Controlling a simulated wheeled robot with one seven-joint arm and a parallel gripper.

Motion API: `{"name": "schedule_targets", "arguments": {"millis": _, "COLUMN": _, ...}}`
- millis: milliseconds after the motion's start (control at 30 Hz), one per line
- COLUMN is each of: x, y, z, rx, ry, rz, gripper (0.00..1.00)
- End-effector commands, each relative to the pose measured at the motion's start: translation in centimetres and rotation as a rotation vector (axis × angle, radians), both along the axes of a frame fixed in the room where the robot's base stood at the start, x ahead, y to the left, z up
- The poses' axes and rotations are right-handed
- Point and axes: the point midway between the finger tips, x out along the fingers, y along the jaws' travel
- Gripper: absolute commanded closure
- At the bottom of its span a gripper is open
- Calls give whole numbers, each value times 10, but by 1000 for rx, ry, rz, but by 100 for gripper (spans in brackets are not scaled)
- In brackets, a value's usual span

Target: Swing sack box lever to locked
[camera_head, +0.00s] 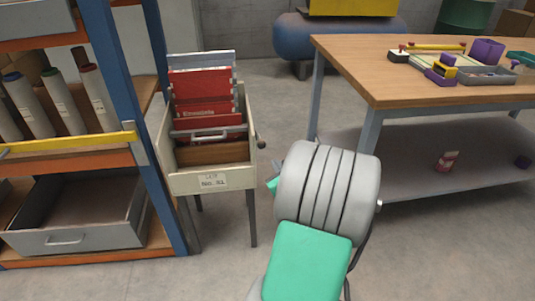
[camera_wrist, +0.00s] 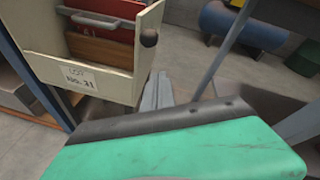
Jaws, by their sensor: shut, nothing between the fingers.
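The sack box (camera_head: 212,181) is a cream box on dark legs, labelled No. 31, holding red sacks (camera_head: 205,112). Its lever ends in a dark knob (camera_head: 260,144) at the box's right side. In the wrist view the box (camera_wrist: 90,72) fills the upper left, with the dark knob (camera_wrist: 149,38) near its right edge. My gripper (camera_wrist: 156,90) is shut and empty, below and a little right of the knob in that view, apart from it.
A blue-and-orange shelf rack (camera_head: 123,110) with an open grey drawer (camera_head: 80,238) stands left of the box. A wooden-topped workbench (camera_head: 400,85) with small items stands to the right. A blue tank (camera_head: 305,36) is behind. Open floor lies between box and bench.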

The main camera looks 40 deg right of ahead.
Motion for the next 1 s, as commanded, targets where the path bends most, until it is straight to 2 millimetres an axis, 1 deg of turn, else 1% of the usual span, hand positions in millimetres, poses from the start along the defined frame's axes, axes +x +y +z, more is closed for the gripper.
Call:
{"name": "schedule_targets", "arguments": {"millis": 33, "x": 11, "y": -3, "z": -7, "rx": -1, "ry": 0, "rz": 5, "gripper": 100}}
{"name": "schedule_targets", "arguments": {"millis": 167, "x": 35, "y": -16, "z": -14, "rx": -2, "ry": 0, "rz": 3, "gripper": 100}}
{"name": "schedule_targets", "arguments": {"millis": 200, "x": 39, "y": -14, "z": -1, "rx": -8, "ry": -3, "rz": 6, "gripper": 100}}
{"name": "schedule_targets", "arguments": {"millis": 333, "x": 50, "y": -11, "z": 14, "rx": -4, "ry": -1, "rz": 4, "gripper": 100}}
{"name": "schedule_targets", "arguments": {"millis": 533, "x": 56, "y": -10, "z": 22, "rx": -2, "ry": -1, "rz": 2, "gripper": 100}}
{"name": "schedule_targets", "arguments": {"millis": 800, "x": 56, "y": -10, "z": 23, "rx": -2, "ry": 0, "rz": 2, "gripper": 100}}
{"name": "schedule_targets", "arguments": {"millis": 1000, "x": 54, "y": -10, "z": 28, "rx": 8, "ry": 14, "rz": 2, "gripper": 100}}
